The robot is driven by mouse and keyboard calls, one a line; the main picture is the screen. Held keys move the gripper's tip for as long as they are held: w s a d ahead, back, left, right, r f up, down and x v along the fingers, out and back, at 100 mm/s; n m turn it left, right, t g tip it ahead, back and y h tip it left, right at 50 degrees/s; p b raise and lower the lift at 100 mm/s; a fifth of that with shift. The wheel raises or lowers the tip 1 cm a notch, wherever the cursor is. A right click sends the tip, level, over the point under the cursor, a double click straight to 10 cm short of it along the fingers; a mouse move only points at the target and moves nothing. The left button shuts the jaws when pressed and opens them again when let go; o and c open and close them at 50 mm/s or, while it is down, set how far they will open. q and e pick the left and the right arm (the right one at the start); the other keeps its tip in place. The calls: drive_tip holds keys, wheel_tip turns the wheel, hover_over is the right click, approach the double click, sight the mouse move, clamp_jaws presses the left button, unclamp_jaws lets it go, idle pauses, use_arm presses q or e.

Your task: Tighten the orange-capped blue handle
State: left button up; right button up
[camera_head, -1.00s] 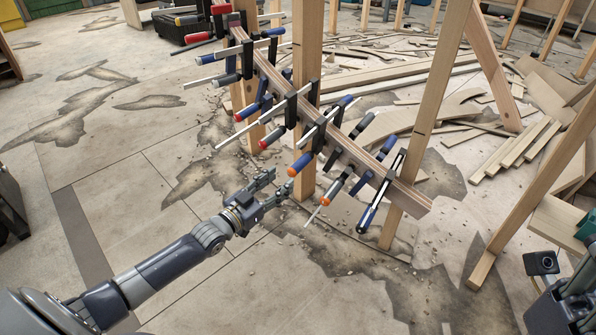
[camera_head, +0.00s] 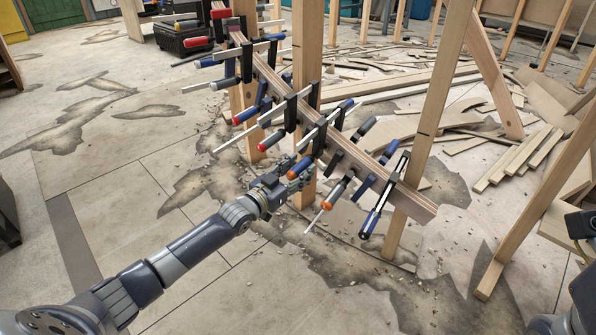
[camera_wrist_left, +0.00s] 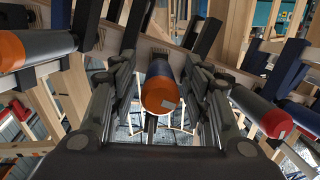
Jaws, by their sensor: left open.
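The orange-capped blue handle (camera_head: 303,163) belongs to a clamp on the curved wooden stringer (camera_head: 345,150). Its orange cap (camera_wrist_left: 160,93) faces the camera in the left wrist view, between the two fingers. My left gripper (camera_head: 290,176) is open, with its fingers on either side of the handle's cap end. I see a gap beside the handle in the wrist view; contact is not clear. Dark parts of my right arm (camera_head: 582,292) show at the lower right edge; its jaws cannot be made out.
A grey handle with an orange cap (camera_head: 326,204) is close by on the right; it shows at left in the wrist view (camera_wrist_left: 30,48). Wooden posts (camera_head: 307,90) stand close. Planks lie behind; the front-left floor is clear.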

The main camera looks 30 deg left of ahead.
use_arm(q)
clamp_jaws()
